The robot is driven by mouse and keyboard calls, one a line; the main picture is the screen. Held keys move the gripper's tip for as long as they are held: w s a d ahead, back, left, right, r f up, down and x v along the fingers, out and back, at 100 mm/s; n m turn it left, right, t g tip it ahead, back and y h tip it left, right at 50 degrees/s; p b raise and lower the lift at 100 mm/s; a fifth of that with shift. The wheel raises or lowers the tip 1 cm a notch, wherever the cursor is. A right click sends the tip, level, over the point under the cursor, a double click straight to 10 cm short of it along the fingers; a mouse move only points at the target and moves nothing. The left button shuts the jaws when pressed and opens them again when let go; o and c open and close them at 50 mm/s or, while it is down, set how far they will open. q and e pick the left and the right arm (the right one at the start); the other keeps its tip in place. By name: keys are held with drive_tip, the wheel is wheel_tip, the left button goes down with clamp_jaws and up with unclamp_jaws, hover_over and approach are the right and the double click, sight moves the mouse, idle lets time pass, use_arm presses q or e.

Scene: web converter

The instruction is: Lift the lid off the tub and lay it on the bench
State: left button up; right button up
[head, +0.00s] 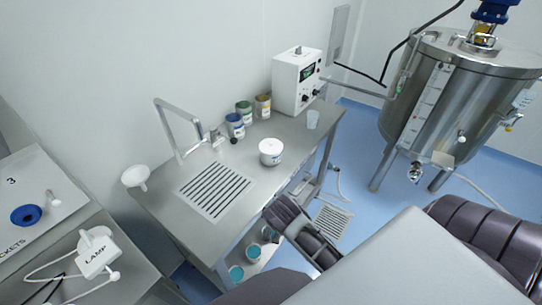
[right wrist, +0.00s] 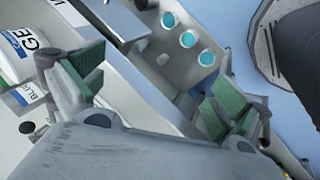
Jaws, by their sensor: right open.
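The white tub (head: 270,157) stands upright on the steel bench (head: 180,226), near its front edge. Its white lid (head: 270,146) sits on top and has a small raised grip. My right gripper (right wrist: 150,88) is open in the right wrist view, with green pads on both fingers and nothing between them. In the head view my dark right arm reaches toward the bench's front edge, below the tub; its fingertips cannot be made out. White labelled containers (right wrist: 22,94) show at the left of the right wrist view, cut off by the edge. My left gripper is not in view.
Several paint-like cans (head: 235,126) stand along the wall behind the tub. Teal-topped pots (head: 236,272) sit on the lower shelf.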

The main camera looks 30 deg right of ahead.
drive_tip(key=w+d+n+h, duration=0.1)
drive_tip(key=w+n, duration=0.1)
drive_tip(key=w+d+n+t+h, duration=0.1)
drive_tip(key=w+n, duration=0.2)
drive_tip(key=w+d+r+n+t+h, duration=0.1)
drive_tip(key=w+n, duration=0.2)
drive_tip(key=shift+w+d+r, duration=0.1)
drive_tip(key=shift+w+d, duration=0.1)
drive_tip(key=shift+w, duration=0.05)
drive_tip(key=n+t+h, duration=0.3)
drive_tip(key=n, duration=0.7)
approach(269, 156)
drive_tip(key=shift+f, duration=0.8)
drive_tip(key=shift+w+d+r+n+h, duration=0.2)
drive_tip(key=shift+w+r+n+h, duration=0.1)
drive_tip(key=shift+w+n+h, duration=0.15)
drive_tip(key=shift+p+x, duration=0.35)
drive_tip(key=shift+x, duration=3.9)
drive_tip(key=shift+w, duration=0.1)
